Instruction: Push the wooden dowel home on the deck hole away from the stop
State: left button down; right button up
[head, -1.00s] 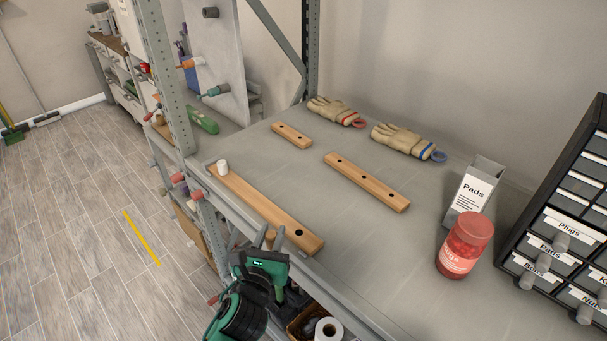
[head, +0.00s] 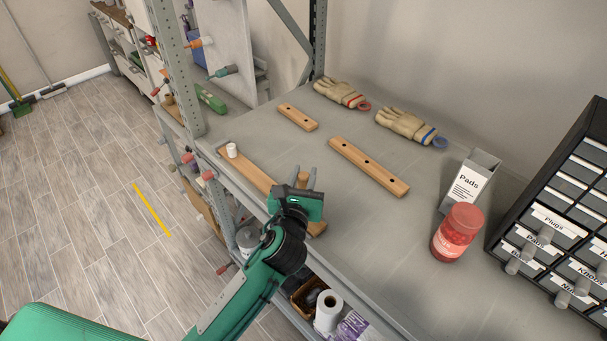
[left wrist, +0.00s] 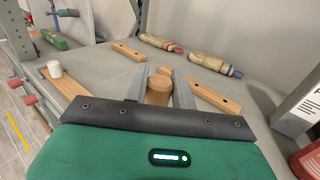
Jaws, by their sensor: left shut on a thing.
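The deck (head: 252,172) is a long wooden bar along the shelf's front edge. A white cylindrical stop (head: 231,150) stands at its far left end. The stop also shows in the left wrist view (left wrist: 55,69). My left gripper (head: 306,178) is over the deck's near end and hides the hole there. It is shut on the wooden dowel (left wrist: 158,90), which stands between the two grey fingers in the left wrist view. The dowel's lower end is hidden, so I cannot tell whether it is in the hole. My right gripper is not in view.
Two more drilled wooden bars (head: 368,166) (head: 298,117) lie behind on the grey shelf (head: 340,235). Two gloves (head: 405,126) lie at the back. A Pads box (head: 470,182), a red jar (head: 458,232) and a drawer cabinet (head: 560,215) stand right. A rack post (head: 178,70) rises left.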

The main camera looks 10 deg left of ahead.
pick_arm(q)
jog(key=shift+r+p, duration=0.2)
jog(key=shift+p, duration=0.1)
notch_tip(320, 180, down, 5)
jog(key=b, duration=0.3)
jog(key=shift+f, duration=0.15)
jog(key=shift+f+b, duration=0.3)
jog(key=shift+b, duration=0.15)
jog(key=shift+f, duration=0.1)
jog(key=shift+p, duration=0.3)
dwell(0.6)
jog(key=shift+p, duration=0.3)
